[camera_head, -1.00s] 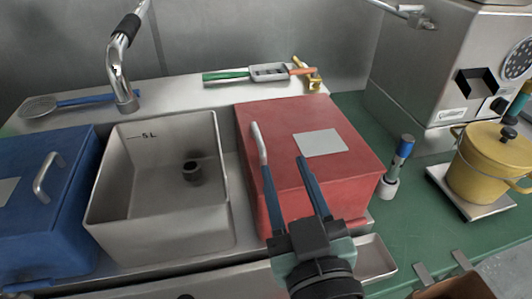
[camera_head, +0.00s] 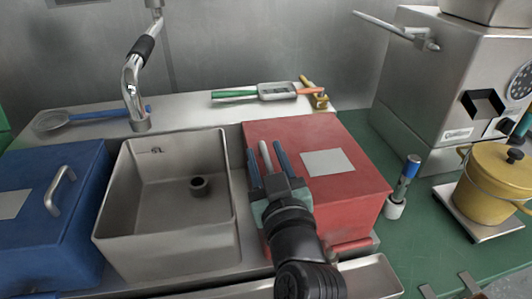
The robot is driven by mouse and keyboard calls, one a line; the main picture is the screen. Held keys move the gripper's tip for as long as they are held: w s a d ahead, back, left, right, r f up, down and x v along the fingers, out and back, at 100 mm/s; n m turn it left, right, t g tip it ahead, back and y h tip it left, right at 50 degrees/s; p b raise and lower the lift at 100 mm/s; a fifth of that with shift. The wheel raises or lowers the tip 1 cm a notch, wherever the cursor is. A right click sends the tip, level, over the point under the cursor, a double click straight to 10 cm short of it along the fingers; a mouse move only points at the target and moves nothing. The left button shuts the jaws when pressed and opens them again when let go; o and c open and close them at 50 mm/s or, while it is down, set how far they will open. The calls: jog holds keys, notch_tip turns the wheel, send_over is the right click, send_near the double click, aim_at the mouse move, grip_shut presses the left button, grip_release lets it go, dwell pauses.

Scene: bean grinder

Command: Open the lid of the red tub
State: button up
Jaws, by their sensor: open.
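The red tub (camera_head: 349,207) stands right of the steel sink, its red lid (camera_head: 305,138) closed and lying flat on top. A pale grey label (camera_head: 328,162) lies on the lid. A slim metal handle (camera_head: 265,156) stands along the lid's left side. My gripper (camera_head: 266,160) is open over the left part of the lid, pointing away toward the back. Its two blue fingers appear on either side of the handle; whether they touch it cannot be told. My gripper hides the handle's near end and the tub's front left corner.
A steel sink (camera_head: 225,229) and a blue tub (camera_head: 85,229) with a handle stand to the left. A faucet (camera_head: 136,92) rises behind. A small blue-topped bottle (camera_head: 406,176), yellow pot (camera_head: 493,192) and steel machine (camera_head: 430,90) stand right. A steel tray (camera_head: 375,280) lies in front.

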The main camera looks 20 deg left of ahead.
grip_shut()
dwell(0.3)
dwell(1.2)
